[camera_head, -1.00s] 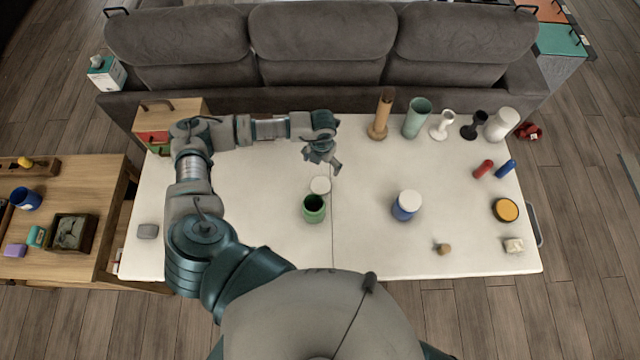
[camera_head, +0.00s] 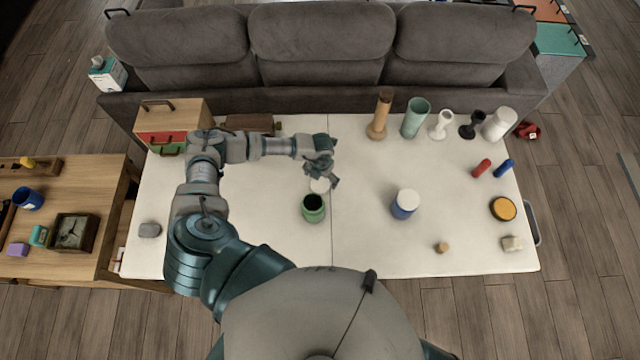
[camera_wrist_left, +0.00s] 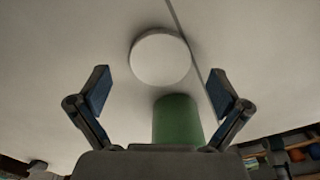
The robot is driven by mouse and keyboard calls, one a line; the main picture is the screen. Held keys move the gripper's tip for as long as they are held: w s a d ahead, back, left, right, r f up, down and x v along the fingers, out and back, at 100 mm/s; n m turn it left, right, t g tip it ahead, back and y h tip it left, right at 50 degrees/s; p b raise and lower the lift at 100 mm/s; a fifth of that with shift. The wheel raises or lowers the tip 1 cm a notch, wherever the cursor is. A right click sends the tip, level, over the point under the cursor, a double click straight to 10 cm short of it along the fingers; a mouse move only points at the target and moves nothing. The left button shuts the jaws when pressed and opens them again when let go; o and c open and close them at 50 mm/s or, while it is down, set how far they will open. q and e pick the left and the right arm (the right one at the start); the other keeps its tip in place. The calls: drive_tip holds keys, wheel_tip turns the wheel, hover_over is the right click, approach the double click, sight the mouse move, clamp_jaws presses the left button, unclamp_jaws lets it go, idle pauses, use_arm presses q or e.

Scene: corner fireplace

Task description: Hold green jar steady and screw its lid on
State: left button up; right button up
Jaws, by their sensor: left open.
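The green jar (camera_head: 313,208) stands upright and open-topped on the white table, left of its centre seam. Its white round lid (camera_head: 320,186) lies on the table just behind the jar, partly hidden by my left gripper (camera_head: 322,180). In the left wrist view, the lid (camera_wrist_left: 160,59) is ahead between the spread fingers, and the green jar (camera_wrist_left: 178,120) shows below it, nearer the palm. My left gripper (camera_wrist_left: 160,90) is open and empty, above the lid and touching neither finger to it as far as I can see. My right gripper is not in view.
A blue jar with a white lid (camera_head: 405,204) stands to the right. Several vases and holders, including a wooden one (camera_head: 379,116), line the back right edge. A small drawer box (camera_head: 165,127) is at back left. The table's front left is mostly clear.

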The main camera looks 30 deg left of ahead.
sight(321, 183)
use_arm(q)
drive_tip(key=shift+f, duration=1.6)
drive_tip(key=c, duration=0.7)
wheel_tip(321, 183, up, 10)
drive_tip(key=shift+r, duration=0.1)
